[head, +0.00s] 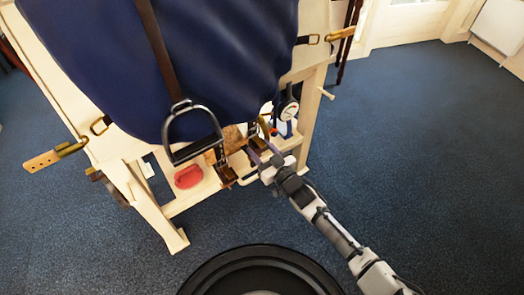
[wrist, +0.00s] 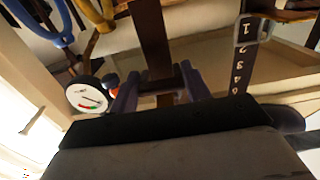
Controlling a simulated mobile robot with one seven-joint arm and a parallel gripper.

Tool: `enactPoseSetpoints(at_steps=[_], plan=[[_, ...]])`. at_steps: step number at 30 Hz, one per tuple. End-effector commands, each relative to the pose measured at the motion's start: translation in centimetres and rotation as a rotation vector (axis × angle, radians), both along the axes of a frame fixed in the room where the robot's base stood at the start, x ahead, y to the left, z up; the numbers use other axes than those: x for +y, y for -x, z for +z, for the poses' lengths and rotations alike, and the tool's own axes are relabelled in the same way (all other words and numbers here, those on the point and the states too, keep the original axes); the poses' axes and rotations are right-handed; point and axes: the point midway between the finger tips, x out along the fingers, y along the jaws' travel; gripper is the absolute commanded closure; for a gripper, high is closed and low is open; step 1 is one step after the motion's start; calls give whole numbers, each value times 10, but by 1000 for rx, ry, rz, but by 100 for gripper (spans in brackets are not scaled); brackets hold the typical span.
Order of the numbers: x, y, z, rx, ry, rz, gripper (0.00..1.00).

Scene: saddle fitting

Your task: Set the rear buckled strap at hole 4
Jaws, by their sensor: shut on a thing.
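My gripper (head: 263,158) is below the saddle's blue flap (head: 225,65), among the hanging straps and buckles. In the wrist view my gripper (wrist: 157,88) is shut on a plain brown strap (wrist: 153,38) that hangs between its fingers. To its right hangs a dark strap with white numerals (wrist: 238,75), apart from the fingers. A metal buckle (wrist: 246,30) sits on it near the numeral 1, with further numerals below. I cannot tell which strap is the rear one. The held strap's lower end is hidden by my gripper.
A round dial gauge (head: 289,111) hangs to the right of my gripper and shows at left in the wrist view (wrist: 86,95). A stirrup (head: 190,130) hangs at left. A red object (head: 188,177) lies on the wooden stand's shelf. Blue floor (head: 430,150) is clear at right.

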Motion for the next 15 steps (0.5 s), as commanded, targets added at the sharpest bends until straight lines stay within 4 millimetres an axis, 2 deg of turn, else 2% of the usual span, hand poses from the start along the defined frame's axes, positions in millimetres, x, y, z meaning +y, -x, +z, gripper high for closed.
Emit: enactPoseSetpoints(at_steps=[1, 2, 12, 13, 15], plan=[[0, 0, 12, -1, -2, 0, 94], [0, 0, 13, -2, -3, 0, 94], [0, 0, 13, -3, -2, 1, 94], [0, 0, 13, -4, -3, 1, 50], [0, 0, 13, -3, -2, 0, 41]])
